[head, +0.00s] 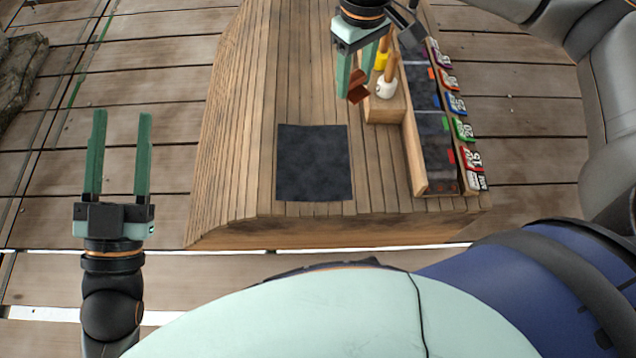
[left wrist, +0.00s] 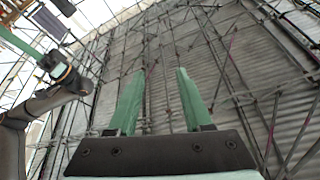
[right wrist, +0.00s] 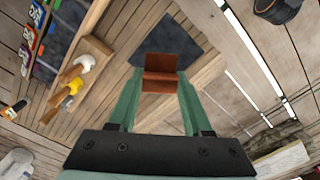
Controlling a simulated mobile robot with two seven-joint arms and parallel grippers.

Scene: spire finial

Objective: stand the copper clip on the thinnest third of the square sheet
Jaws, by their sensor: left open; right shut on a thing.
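The square sheet (head: 314,163) is dark slate and lies flat near the front edge of the wooden table. It also shows in the right wrist view (right wrist: 187,38), partly hidden behind the clip. Its thickness differences cannot be told. My right gripper (head: 355,88) is shut on the copper clip (head: 358,87), a brown angular piece. It holds the clip above the table, beyond the sheet and slightly right of it. In the right wrist view the clip (right wrist: 160,72) sits between the fingertips. My left gripper (head: 121,125) is open and empty, off to the left of the table.
A wooden holder (head: 385,109) with white-headed and yellow-headed tools stands close to the right gripper. Right of it is a long compartment tray (head: 417,165) with coloured number labels. The table (head: 235,150) left of the sheet is clear.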

